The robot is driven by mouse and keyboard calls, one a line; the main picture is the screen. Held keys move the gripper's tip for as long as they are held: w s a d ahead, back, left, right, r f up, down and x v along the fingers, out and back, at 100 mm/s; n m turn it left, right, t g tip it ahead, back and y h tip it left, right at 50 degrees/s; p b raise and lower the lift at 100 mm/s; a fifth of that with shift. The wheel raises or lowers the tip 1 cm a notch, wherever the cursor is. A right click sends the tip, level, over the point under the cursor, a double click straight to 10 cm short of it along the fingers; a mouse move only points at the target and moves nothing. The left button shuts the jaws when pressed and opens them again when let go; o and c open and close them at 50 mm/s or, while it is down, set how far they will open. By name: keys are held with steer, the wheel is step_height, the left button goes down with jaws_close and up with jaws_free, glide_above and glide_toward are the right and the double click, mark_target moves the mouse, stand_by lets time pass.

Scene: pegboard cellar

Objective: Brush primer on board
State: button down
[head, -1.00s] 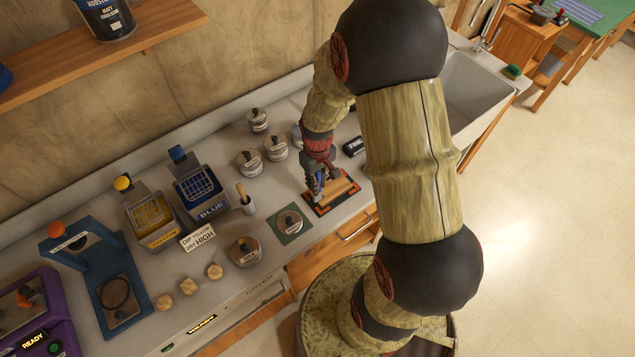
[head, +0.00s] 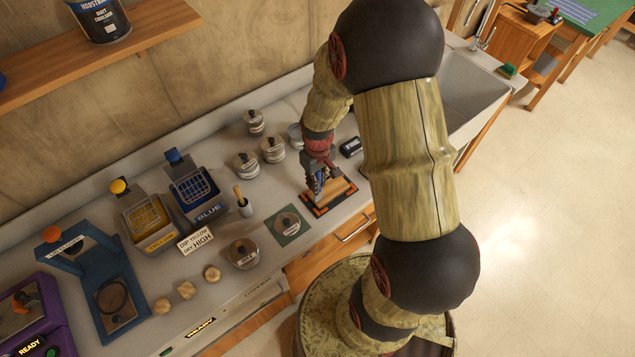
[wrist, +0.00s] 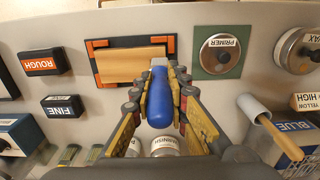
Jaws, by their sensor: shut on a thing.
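My gripper (head: 319,180) is shut on a brush with a blue handle (wrist: 160,104). The brush's grey end is at the board's near right corner in the wrist view; I cannot tell whether it touches. The board (wrist: 128,66) is plain light wood and lies on a dark mat with orange corners (wrist: 100,44). It also shows in the head view (head: 337,191), partly behind the gripper. The primer tin (wrist: 220,55) stands on a green mat (wrist: 202,70), right of the board in the wrist view. It also shows in the head view (head: 286,223), its lid on.
Blocks marked ROUGH (wrist: 43,62) and FINE (wrist: 62,106) lie left of the board in the wrist view. A varnish tin (wrist: 165,146) is behind the gripper. Yellow (head: 150,222) and blue (head: 195,192) trays stand further left.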

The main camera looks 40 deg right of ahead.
steer(key=shift+f, duration=0.35)
stand_by(0.4)
steer(key=shift+d+b, duration=0.5)
steer(key=shift+d, duration=5.65)
steer(key=a, duration=0.6)
steer(key=shift+a, duration=0.4)
steer(key=shift+a+p, duration=0.45)
steer(key=shift+a, duration=2.55)
steer(key=shift+d, duration=2.6)
